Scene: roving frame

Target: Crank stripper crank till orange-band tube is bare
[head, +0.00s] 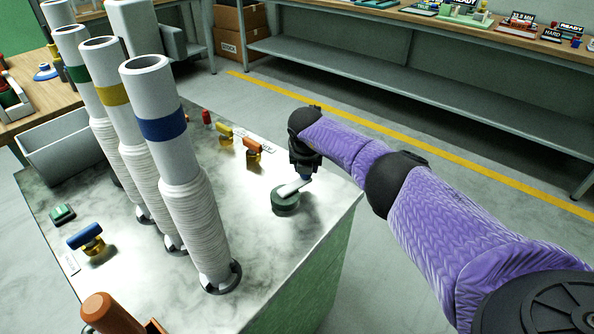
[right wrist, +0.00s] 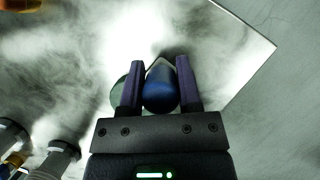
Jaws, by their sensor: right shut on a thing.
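The crank has a round dark green base (head: 285,204) and a pale arm (head: 291,188) on the marbled top. My right gripper (head: 304,174) is shut on the crank's blue knob; in the right wrist view the knob (right wrist: 160,88) sits between both fingers, with part of the green base (right wrist: 120,96) behind. White tubes rise at left: one with a blue band (head: 162,126), one yellow (head: 113,95), one green (head: 78,73). Ribbed white sleeving is bunched around their lower parts. No orange band is clear on any tube. My left gripper is out of view.
An orange-topped piece (head: 253,147) and a yellow one (head: 225,132) stand behind the crank. A blue-topped piece (head: 85,236) and a grey bin (head: 68,146) are at left. The marbled top ends right of the crank (head: 345,208).

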